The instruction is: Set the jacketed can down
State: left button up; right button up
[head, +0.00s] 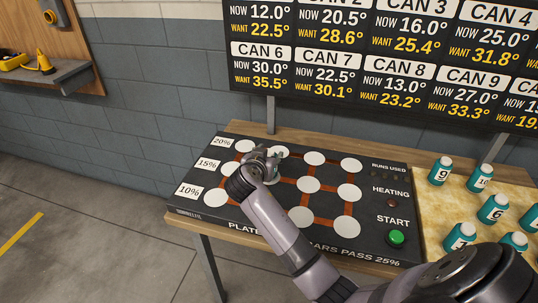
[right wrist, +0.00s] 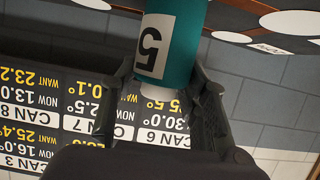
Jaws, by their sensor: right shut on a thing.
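My right gripper (head: 268,163) is over the upper left part of the black plate in the head view. It is shut on the jacketed can, which has a teal jacket and a white label with the number 5 (right wrist: 152,45) in the right wrist view. In the head view the can (head: 279,152) is mostly hidden by the gripper. I cannot tell whether its base touches the plate. The black plate (head: 228,205) has white discs joined by brown-red strips, with rows marked 20%, 15% and 10%. My left gripper is not in view.
A green START button (head: 396,238) is on the plate's right side. Several numbered teal cans, such as can 9 (head: 440,171), stand on a pale surface at the right. A board (head: 390,50) of temperatures hangs behind. Several discs, such as one (head: 314,158), are bare.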

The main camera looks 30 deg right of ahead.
jog(key=o, duration=1.2)
jog(key=shift+f, duration=0.1)
jog(key=shift+o, duration=0.2)
jog(key=shift+a+r, duration=0.1)
jog(key=shift+r, duration=0.1)
jog(key=b+v, duration=0.1)
jog(key=v, duration=1.1)
